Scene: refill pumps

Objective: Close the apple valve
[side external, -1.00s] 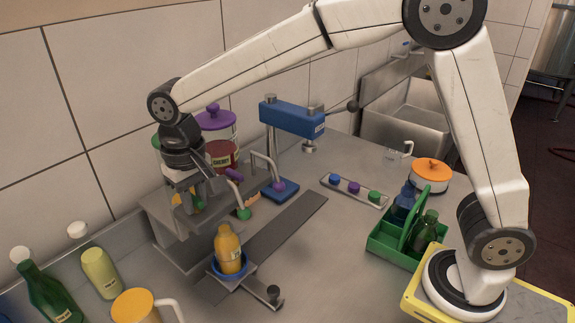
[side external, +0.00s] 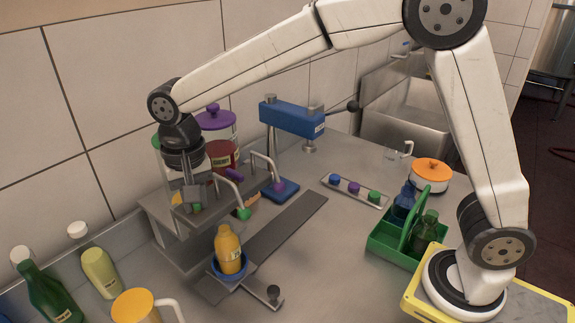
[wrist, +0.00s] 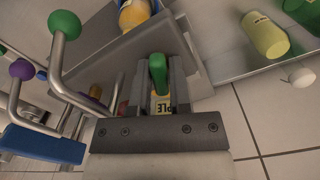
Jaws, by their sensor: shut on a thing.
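The apple valve's green handle (wrist: 158,75) is between my gripper's two fingers in the wrist view, above a label ending in "PLE" (wrist: 162,104). My gripper (side external: 191,207) is shut on this handle, at the dispenser stand on the left in the side view. The fingers (wrist: 160,85) flank the handle on both sides. The apple spout, a bent metal pipe with a green ball tip (side external: 243,213), comes out beside my gripper. A yellow-orange bottle (side external: 229,250) stands upright in a blue holder in front of the stand. The valve body is mostly hidden by my wrist.
A purple-handled valve (side external: 234,174) and its spout over a blue pad (side external: 280,190) are close on the right. A blue press (side external: 293,118) stands behind. Bottles (side external: 99,270) and an orange-lidded jug (side external: 135,305) are at front left. A green caddy (side external: 390,243) is at right.

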